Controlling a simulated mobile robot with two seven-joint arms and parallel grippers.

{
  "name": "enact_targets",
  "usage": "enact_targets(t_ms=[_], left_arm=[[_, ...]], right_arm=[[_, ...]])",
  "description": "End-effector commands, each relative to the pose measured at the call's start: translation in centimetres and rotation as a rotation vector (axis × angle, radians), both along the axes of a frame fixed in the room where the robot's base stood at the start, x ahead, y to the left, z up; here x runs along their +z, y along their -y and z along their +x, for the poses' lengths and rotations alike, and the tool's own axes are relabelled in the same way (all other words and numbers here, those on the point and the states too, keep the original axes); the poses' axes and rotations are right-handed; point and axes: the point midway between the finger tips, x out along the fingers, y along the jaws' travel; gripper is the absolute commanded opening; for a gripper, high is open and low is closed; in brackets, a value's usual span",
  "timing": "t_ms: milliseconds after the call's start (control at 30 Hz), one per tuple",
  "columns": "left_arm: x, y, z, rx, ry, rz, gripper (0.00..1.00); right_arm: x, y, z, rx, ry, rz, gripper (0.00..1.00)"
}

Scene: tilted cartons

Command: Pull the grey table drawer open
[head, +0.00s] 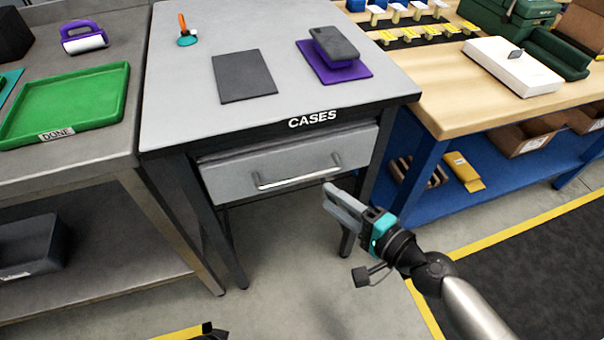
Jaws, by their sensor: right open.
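The grey table drawer (285,168) sits under the top of the grey table (180,100) labelled CASES. A dark gap shows above its front; I cannot tell whether it is slightly out. Its silver bar handle (298,179) runs across the front, with nothing holding it. My right gripper (329,197) is open and empty, with its fingers pointing up and left near the right end of the handle. It looks apart from the handle, though the depth is hard to judge. My left gripper's fingers do not show.
On the table lie a dark grey pad (244,78), a purple mat (356,72) with a dark case on it, and an orange-handled tool (185,35). A green tray (65,105) is on the left bench. A wooden bench (450,115) stands close right. The floor before the drawer is clear.

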Motion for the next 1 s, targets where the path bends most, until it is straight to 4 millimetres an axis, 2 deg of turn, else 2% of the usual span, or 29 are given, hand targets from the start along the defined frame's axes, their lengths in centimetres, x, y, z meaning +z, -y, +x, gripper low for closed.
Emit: enact_targets(t_ms=[500, 700, 1000], left_arm=[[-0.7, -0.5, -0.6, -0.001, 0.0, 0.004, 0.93], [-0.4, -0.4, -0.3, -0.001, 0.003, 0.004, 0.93], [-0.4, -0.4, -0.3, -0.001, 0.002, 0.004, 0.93]], right_arm=[[-1.6, -5.3, 6.2, 0.0, 0.0, 0.001, 0.45], [-1.9, -6.2, 7.2, -0.001, -0.001, 0.001, 0.45], [-1.9, -6.4, 7.3, 0.0, -0.001, -0.001, 0.45]])
